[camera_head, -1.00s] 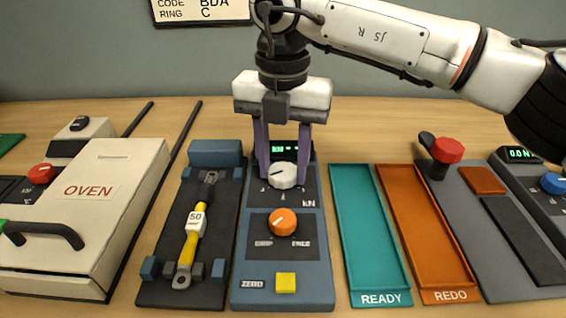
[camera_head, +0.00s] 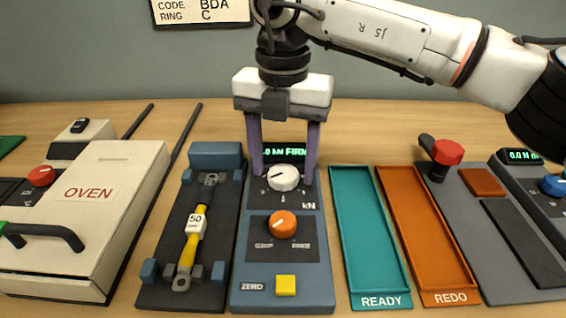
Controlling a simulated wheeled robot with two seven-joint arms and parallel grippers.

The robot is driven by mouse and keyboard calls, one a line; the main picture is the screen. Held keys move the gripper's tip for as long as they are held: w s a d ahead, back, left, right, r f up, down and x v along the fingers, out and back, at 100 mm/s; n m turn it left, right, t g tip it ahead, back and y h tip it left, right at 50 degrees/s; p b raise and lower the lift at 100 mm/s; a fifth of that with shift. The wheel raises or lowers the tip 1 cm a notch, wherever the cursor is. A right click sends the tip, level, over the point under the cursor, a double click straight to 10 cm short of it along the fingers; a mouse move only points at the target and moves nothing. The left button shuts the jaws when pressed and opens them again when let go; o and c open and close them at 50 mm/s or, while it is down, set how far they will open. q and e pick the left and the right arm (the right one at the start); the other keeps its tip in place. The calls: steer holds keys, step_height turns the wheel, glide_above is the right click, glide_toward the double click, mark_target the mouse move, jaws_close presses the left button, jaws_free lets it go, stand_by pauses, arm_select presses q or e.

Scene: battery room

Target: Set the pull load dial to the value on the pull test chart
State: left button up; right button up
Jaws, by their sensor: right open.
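The pull load dial is a white knob (camera_head: 283,178) on the blue tester panel (camera_head: 255,268), above the "kN" mark. Its dark pointer line points up and to the left. A green display behind it is partly hidden and shows "kN FIRM" or similar. My right gripper (camera_head: 282,176) points down over the dial, its purple fingers open, one on each side of the knob and seemingly apart from it. The chart (camera_head: 202,10) on the wall is cut off at the top; "CODE BDA" and "RING C" show. My left gripper is not in view.
An orange knob (camera_head: 282,224) and a yellow button (camera_head: 286,285) sit below the dial. A yellow link marked 50 (camera_head: 194,234) lies in the fixture at left. The teal READY tray (camera_head: 362,222) and orange REDO tray (camera_head: 420,215) are empty.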

mark_target(283, 174)
step_height(283, 174, up, 10)
steer(key=p, duration=0.1)
steer(key=shift+f, duration=0.15)
